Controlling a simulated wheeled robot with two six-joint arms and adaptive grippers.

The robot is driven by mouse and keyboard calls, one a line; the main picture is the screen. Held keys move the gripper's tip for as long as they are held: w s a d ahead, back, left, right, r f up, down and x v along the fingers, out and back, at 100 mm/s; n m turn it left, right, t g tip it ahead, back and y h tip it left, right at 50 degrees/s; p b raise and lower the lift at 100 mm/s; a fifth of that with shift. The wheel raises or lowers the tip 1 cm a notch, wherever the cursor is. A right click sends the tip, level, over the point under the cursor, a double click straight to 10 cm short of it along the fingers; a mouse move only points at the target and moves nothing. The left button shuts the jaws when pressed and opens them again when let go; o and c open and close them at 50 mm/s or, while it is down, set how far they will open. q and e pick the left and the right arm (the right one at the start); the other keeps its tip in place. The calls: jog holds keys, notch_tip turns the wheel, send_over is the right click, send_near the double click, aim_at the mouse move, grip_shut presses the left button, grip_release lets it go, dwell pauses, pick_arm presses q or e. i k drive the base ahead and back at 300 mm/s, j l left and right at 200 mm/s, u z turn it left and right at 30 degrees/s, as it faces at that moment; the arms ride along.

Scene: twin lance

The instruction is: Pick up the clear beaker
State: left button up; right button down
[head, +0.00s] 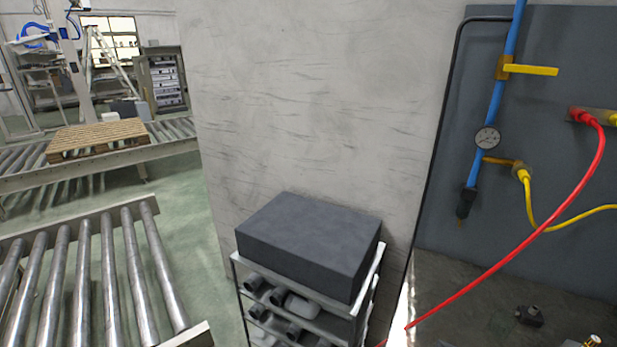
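No clear beaker shows in the head view. Neither of my grippers is in the picture.
A grey pillar stands in the middle, with a dark box (310,241) on a rack (306,292) before it. Roller conveyors (89,273) and a wooden pallet (97,139) are at left. At right, a red hose (517,254) hangs over a dark surface (461,290) with small fittings.

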aim_at(501, 324)
jog(key=z, duration=1.6)
